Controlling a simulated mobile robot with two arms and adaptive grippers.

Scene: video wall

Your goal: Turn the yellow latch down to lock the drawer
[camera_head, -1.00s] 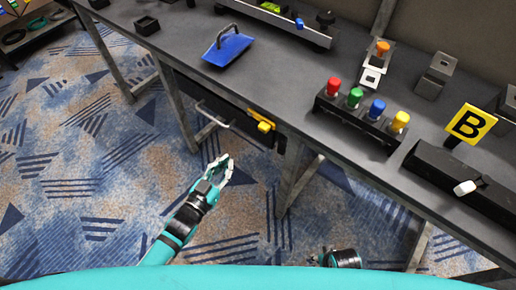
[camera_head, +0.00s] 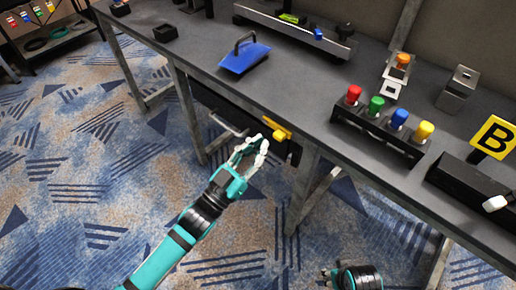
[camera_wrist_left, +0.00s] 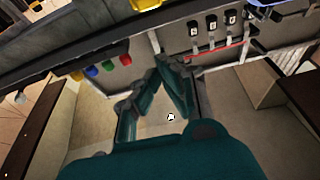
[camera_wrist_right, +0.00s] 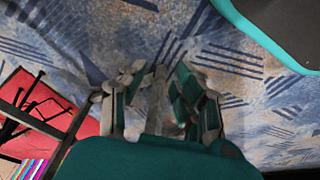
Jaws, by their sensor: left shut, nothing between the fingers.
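The yellow latch (camera_head: 277,130) sits at the right end of the dark drawer (camera_head: 218,103) under the tabletop; its narrow end points up and left. A yellow part, likely the latch, shows at the top edge of the left wrist view (camera_wrist_left: 147,4). My left gripper (camera_head: 262,142) is shut and empty, its fingertips just below and left of the latch; I cannot tell whether they touch it. The fingers show closed together in the left wrist view (camera_wrist_left: 170,62). My right gripper (camera_wrist_right: 160,75) is low, away from the table, with its fingers apart and empty.
The metal drawer handle (camera_head: 226,128) is left of my left gripper. A table leg (camera_head: 303,185) stands to the right. On the tabletop are a blue trowel-like tool (camera_head: 244,60), a rack with coloured knobs (camera_head: 375,130) and a "B" sign (camera_head: 493,138). Carpet in front is clear.

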